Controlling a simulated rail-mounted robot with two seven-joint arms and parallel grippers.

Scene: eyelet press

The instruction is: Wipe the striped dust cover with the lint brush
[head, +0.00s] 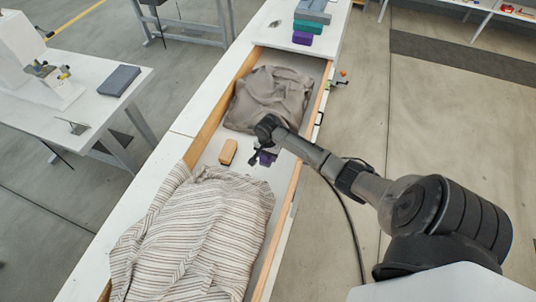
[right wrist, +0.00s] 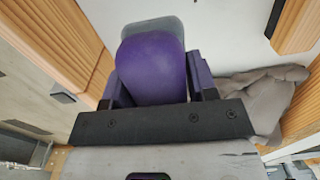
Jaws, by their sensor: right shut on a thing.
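The striped dust cover (head: 200,235), cream with dark stripes, lies crumpled at the near end of a long open drawer and spills over its left side. My right gripper (head: 263,158) is over the drawer, beyond the cover's far edge and apart from it. In the right wrist view my right gripper (right wrist: 160,82) is shut on a rounded purple thing (right wrist: 152,62) with a grey far end, which looks like the lint brush. Its underside is hidden. My left gripper is not in view.
A tan block-like brush (head: 228,152) lies in the drawer left of my right gripper. A plain grey-brown cloth (head: 268,97) fills the drawer's far end. Wooden drawer walls (head: 216,117) flank the space. Stacked coloured blocks (head: 305,30) stand on the counter beyond.

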